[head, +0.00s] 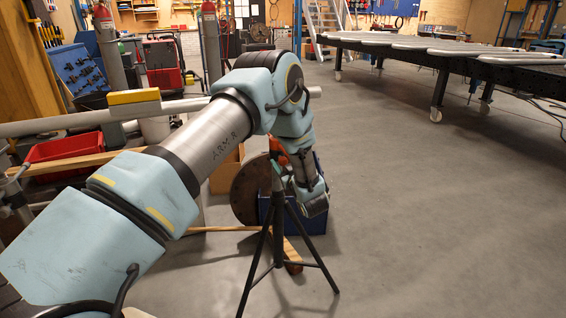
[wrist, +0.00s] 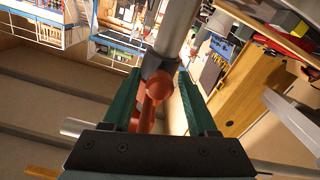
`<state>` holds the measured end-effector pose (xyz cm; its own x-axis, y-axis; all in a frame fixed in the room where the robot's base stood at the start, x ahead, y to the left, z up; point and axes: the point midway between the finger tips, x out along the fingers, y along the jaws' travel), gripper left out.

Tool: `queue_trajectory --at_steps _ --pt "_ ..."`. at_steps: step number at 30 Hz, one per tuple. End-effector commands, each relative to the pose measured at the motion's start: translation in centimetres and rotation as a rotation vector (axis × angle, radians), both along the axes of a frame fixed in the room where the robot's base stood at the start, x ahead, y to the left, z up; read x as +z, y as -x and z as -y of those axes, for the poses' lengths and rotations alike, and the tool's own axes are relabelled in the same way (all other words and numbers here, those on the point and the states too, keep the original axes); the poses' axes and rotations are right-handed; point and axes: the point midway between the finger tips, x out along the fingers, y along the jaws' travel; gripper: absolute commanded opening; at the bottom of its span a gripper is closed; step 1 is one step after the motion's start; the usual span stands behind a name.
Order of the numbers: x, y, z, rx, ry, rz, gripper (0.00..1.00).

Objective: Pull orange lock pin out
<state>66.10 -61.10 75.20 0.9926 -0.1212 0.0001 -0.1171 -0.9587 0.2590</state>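In the wrist view, an orange-red lock pin part (wrist: 152,100) stands between the two dark green fingers of my gripper (wrist: 159,76). It meets a dark grey collar (wrist: 157,68) on a long grey tube (wrist: 176,28). My gripper is open around the orange part, with a clear gap on the right side; the left finger is very near it, and I cannot tell whether they touch. In the head view, some orange (head: 277,150) shows just left of my arm, above a black tripod stand (head: 278,235). My gripper's fingers cannot be made out there.
The black tripod's legs spread over the floor below my arm. A blue bin (head: 318,216) and a rusty round disc (head: 246,190) are behind it. A red tray (head: 65,152) lies at left. The grey floor (head: 440,220) at right is free, up to a long dark table (head: 470,68).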

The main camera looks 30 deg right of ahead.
Motion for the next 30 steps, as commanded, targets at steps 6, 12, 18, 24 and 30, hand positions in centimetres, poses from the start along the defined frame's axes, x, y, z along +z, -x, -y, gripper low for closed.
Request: queue_trajectory --at_steps 6,12,18,24,30 --pt "0.01 0.02 0.00 0.000 0.000 0.000 0.33" --pt "0.01 0.03 0.00 0.000 0.000 0.000 0.10" --pt "0.01 0.03 -0.01 0.000 0.000 0.000 0.00" --pt "0.01 0.03 0.00 0.000 0.000 0.000 0.00" --pt "0.01 0.03 0.00 0.000 0.000 0.000 0.00"
